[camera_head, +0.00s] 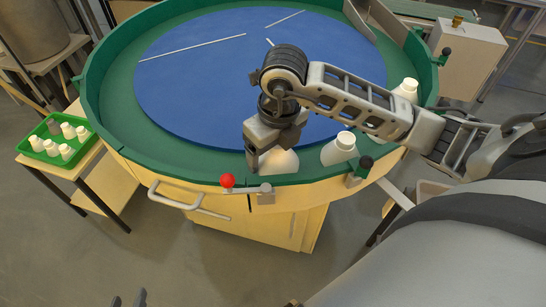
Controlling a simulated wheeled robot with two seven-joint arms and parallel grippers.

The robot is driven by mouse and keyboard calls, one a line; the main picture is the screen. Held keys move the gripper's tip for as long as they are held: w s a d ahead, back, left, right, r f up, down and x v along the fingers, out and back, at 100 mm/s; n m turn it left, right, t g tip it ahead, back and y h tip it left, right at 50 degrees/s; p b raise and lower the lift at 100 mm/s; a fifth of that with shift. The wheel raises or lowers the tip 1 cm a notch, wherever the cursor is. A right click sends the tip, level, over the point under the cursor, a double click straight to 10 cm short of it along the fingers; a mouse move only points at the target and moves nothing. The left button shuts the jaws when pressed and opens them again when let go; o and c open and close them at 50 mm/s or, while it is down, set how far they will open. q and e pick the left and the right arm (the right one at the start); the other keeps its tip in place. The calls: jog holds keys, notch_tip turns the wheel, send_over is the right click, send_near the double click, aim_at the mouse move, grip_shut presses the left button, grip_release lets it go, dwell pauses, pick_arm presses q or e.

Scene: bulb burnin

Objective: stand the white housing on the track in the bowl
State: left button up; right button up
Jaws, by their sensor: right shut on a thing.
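The bowl (92,102) is a large round green-walled feeder with a blue disc (200,80) inside and a green track (135,140) around it. My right gripper (268,152) reaches down at the bowl's near side and is shut on a white housing (281,163), at the track by the near wall. The gripper hides its upper part, so I cannot tell if it is upright or touching the track. My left gripper (128,299) shows only dark fingertips, apart and empty, at the bottom edge.
A green tray (85,146) with several small white housings is on a wooden table at left. A red-knobbed lever (228,181) and a metal handle (172,198) are on the bowl's near side. Thin pale rods mark the disc. Floor in front is clear.

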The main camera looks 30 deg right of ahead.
aim_at(273, 159)
notch_tip(273, 159, down, 3)
jog(key=shift+f, duration=0.1)
jog(key=o, duration=1)
jog(key=shift+f, duration=0.1)
jog(key=shift+c, duration=0.2)
